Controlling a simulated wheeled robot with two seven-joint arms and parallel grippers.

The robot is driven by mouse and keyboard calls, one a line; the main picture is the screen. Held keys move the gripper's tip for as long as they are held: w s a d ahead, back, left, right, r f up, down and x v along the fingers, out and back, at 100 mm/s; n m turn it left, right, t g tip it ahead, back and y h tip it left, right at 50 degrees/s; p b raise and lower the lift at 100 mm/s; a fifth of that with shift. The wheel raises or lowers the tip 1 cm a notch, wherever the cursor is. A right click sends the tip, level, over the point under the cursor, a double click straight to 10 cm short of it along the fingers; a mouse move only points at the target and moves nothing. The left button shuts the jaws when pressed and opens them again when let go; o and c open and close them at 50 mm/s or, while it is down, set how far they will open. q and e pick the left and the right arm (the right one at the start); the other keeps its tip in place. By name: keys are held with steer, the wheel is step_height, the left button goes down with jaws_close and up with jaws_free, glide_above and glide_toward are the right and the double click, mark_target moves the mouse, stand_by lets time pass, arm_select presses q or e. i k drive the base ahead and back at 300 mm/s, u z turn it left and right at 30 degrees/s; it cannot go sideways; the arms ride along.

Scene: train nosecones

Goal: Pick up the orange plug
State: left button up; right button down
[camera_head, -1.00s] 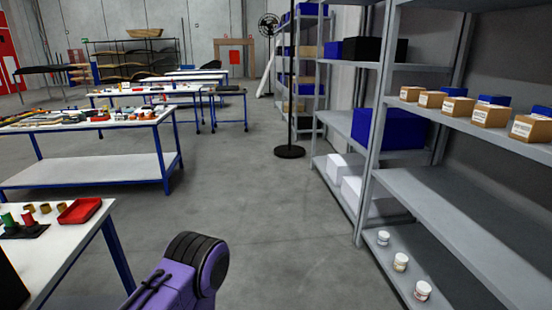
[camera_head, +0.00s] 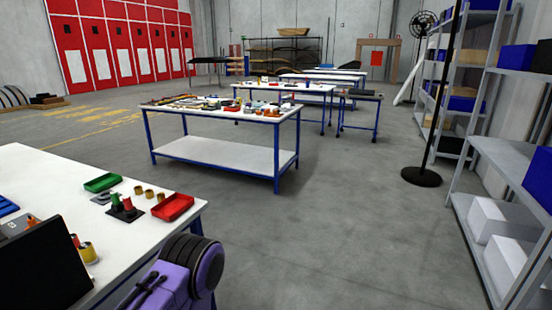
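A small orange piece (camera_head: 33,221), partly hidden behind a black panel, is at the left on the near white table (camera_head: 50,170). I cannot tell whether it is the orange plug. A red-orange piece (camera_head: 75,240) and a yellow cylinder (camera_head: 88,253) show at the panel's right edge. A black base (camera_head: 126,214) carries a green and a red plug-like piece. Neither gripper shows; only a purple and black link of my own arm is at the bottom, in front of the table's right edge.
A black panel (camera_head: 45,268) blocks part of the near table. A red tray (camera_head: 173,207), a green tray (camera_head: 102,183) and several brass rings lie there. A second loaded table (camera_head: 222,158) stands behind. Grey shelves (camera_head: 490,135) are at the right. Floor between is clear.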

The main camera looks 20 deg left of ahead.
mark_target(31, 222)
steer(key=u, duration=1)
steer(key=i, duration=0.85)
steer(key=u, duration=0.8)
